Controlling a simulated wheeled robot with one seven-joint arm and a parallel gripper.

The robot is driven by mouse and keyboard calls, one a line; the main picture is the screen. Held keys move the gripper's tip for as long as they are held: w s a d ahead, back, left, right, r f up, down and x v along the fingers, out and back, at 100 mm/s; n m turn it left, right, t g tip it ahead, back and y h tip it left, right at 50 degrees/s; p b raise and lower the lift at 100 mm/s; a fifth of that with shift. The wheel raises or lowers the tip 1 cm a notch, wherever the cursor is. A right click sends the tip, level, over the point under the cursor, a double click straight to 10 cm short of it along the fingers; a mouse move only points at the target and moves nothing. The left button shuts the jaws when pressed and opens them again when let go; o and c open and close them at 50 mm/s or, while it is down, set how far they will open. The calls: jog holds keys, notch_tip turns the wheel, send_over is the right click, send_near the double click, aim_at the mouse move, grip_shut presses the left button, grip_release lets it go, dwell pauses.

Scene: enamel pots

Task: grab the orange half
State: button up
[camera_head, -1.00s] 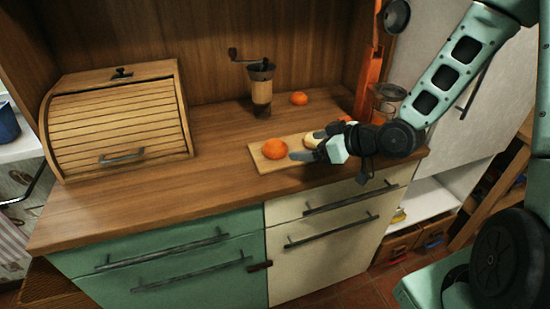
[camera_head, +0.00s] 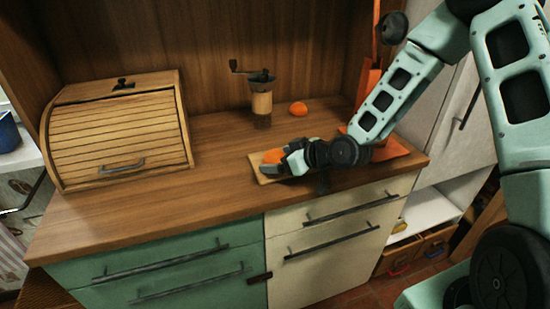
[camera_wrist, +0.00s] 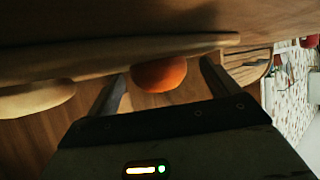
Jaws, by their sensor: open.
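The orange half (camera_head: 272,156) sits at the left end of the cutting board (camera_head: 266,178), partly hidden behind my gripper. My gripper (camera_head: 288,160) is low over the board, close to the orange half on its right. In the wrist view, the orange half (camera_wrist: 158,76) appears between the two open fingers (camera_wrist: 160,88), with a gap on each side. Its flat side appears to rest on the board. I cannot tell how deep it is between the fingers.
A pale rounded item (camera_wrist: 36,98) lies on the board beside the fingers. Another orange fruit (camera_head: 298,108) sits farther back, right of a coffee grinder (camera_head: 261,98). A wooden bread box (camera_head: 118,130) stands at the left. The counter between box and board is clear.

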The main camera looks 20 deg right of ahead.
jog(key=c, duration=1.1)
